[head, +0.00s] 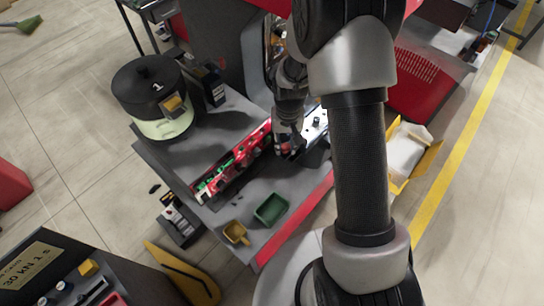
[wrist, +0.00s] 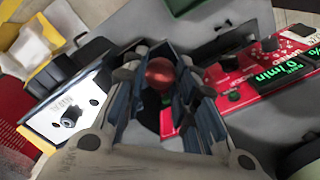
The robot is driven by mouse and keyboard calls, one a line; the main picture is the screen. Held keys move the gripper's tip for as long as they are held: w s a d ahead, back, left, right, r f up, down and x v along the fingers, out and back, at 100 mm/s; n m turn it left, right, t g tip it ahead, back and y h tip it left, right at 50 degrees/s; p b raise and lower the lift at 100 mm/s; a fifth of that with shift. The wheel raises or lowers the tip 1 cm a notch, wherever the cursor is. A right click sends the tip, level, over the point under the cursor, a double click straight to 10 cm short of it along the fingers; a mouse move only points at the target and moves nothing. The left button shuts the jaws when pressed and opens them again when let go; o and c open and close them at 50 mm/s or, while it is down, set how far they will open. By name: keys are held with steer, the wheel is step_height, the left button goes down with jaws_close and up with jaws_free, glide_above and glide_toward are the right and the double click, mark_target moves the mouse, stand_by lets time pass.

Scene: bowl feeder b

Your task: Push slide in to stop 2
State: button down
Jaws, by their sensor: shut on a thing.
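My gripper (head: 289,146) is over the grey bench, at the right end of the red control panel (head: 238,160). In the wrist view my gripper (wrist: 168,88) has its fingers on both sides of a round red knob (wrist: 160,73) and is shut on it. The red knob also shows in the head view (head: 286,148). Whatever carries the knob, and any stop marks, are hidden by my fingers. A white plate (wrist: 72,118) with a small dark knob lies to the left of the fingers in the wrist view.
A black-topped round bowl unit (head: 150,92) stands at the bench's back left. A green tray (head: 271,209) and a yellow scoop-like cup (head: 236,232) sit near the front edge. A yellow box (head: 414,158) is at the right. Bare bench lies in front of the panel.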

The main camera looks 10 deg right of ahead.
steer(key=shift+w+d, duration=0.5)
steer(key=shift+d, duration=0.25)
steer(key=shift+w+d, duration=0.5)
steer(key=shift+d, duration=0.2)
steer(key=c, duration=1.2)
jaws_free()
steer(key=shift+s, duration=0.1)
steer(key=shift+c, duration=0.2)
steer(key=shift+a, duration=0.1)
